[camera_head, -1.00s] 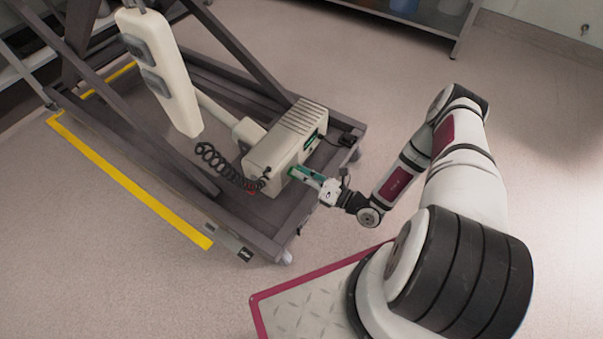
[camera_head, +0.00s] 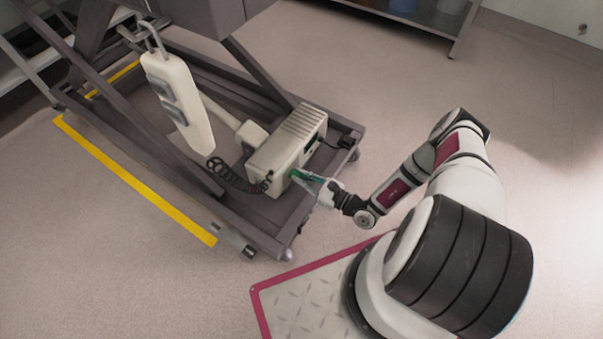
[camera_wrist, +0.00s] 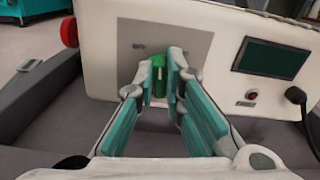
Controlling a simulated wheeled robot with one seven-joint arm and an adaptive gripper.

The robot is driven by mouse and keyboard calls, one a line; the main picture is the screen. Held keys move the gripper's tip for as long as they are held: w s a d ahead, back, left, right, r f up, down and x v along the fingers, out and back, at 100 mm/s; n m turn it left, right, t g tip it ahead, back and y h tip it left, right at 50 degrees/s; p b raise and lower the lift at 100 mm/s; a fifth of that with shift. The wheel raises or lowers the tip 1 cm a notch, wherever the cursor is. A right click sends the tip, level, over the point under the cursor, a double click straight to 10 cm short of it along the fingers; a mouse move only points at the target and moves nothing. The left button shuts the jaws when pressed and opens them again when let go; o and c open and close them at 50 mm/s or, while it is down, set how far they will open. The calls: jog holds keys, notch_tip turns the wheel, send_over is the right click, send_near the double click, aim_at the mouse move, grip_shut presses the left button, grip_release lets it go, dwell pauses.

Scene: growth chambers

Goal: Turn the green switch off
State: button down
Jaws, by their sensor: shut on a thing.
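A dark display (camera_wrist: 272,58), a small red button (camera_wrist: 251,95) and a black plug (camera_wrist: 296,96) are on the box right of the switch. A red knob (camera_wrist: 69,32) is at left. A cream pendant (camera_head: 177,100) hangs over the lift frame with its coiled cable (camera_head: 230,178).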

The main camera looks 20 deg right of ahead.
jog(key=shift+s+a+f+n+p, duration=0.1)
jog(key=shift+n+p, duration=0.95)
jog(key=shift+n, duration=0.75)
jog(key=shift+s+a+n+p, duration=0.1)
jog(key=shift+n+p, duration=0.95)
jog(key=shift+n, duration=0.75)
jog(key=shift+w, duration=0.1)
jog(key=c, duration=1.7)
grip_release()
jog(key=shift+d, duration=0.1)
jog(key=v, duration=1.2)
